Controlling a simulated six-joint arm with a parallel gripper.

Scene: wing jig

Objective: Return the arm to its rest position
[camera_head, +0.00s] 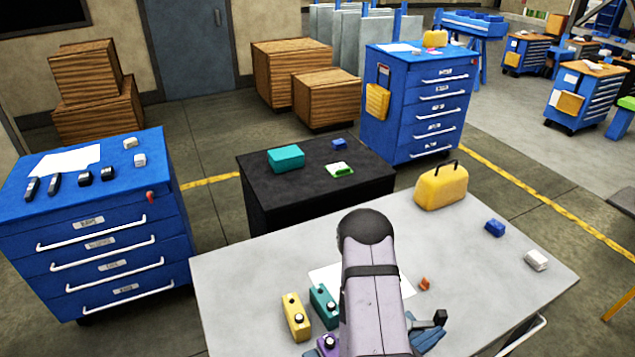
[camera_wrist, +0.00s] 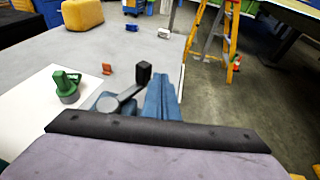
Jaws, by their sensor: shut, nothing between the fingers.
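My arm's lilac link (camera_head: 372,300) with its dark rounded end stands over the grey worktable (camera_head: 240,280) in the head view. The same lilac surface with a dark band fills the bottom of the wrist view (camera_wrist: 150,155). My gripper's fingers show in neither view. A blue part with a grey lever and black knob (camera_head: 428,335) is close to the right of my arm. It also shows just beyond the dark band in the wrist view (camera_wrist: 160,100); I cannot tell whether it touches my arm.
Yellow (camera_head: 296,316) and teal (camera_head: 324,305) blocks are left of my arm, with a purple one (camera_head: 328,346) beside it. A green piece (camera_wrist: 67,88) stands on white paper. A small orange piece (camera_head: 424,284) and yellow case (camera_head: 441,187) lie beyond. The table's left side is clear.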

